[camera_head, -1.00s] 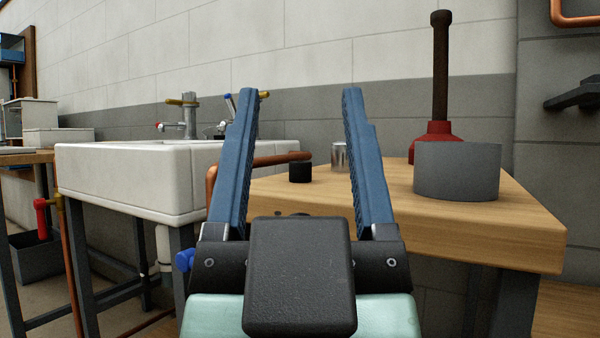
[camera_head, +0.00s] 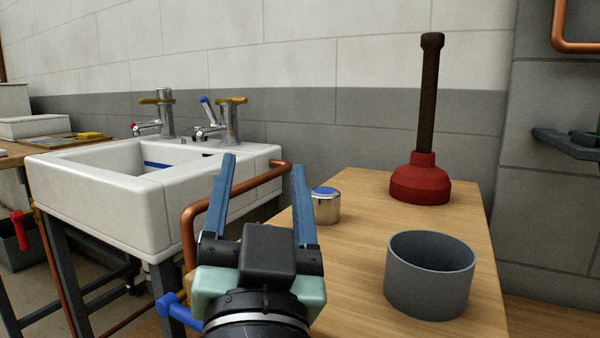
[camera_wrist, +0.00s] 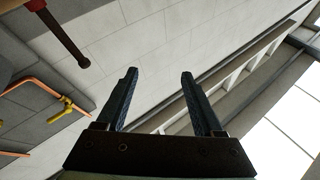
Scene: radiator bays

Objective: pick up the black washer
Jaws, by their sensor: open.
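I cannot make out the black washer in either current view. The small black round piece seen earlier on the wooden bench (camera_head: 345,270) does not show now; my arm may hide it. My gripper (camera_head: 264,165) is open and empty, in front of the bench's left edge and the sink in the head view. In the wrist view my gripper (camera_wrist: 158,76) has nothing between its fingers and faces the wall and ceiling.
A grey open cylinder (camera_head: 429,290), a metal tin with a blue top (camera_head: 326,207) and a red plunger (camera_head: 420,180) stand on the bench. A white sink (camera_head: 100,218) and a copper pipe (camera_head: 235,198) are at left.

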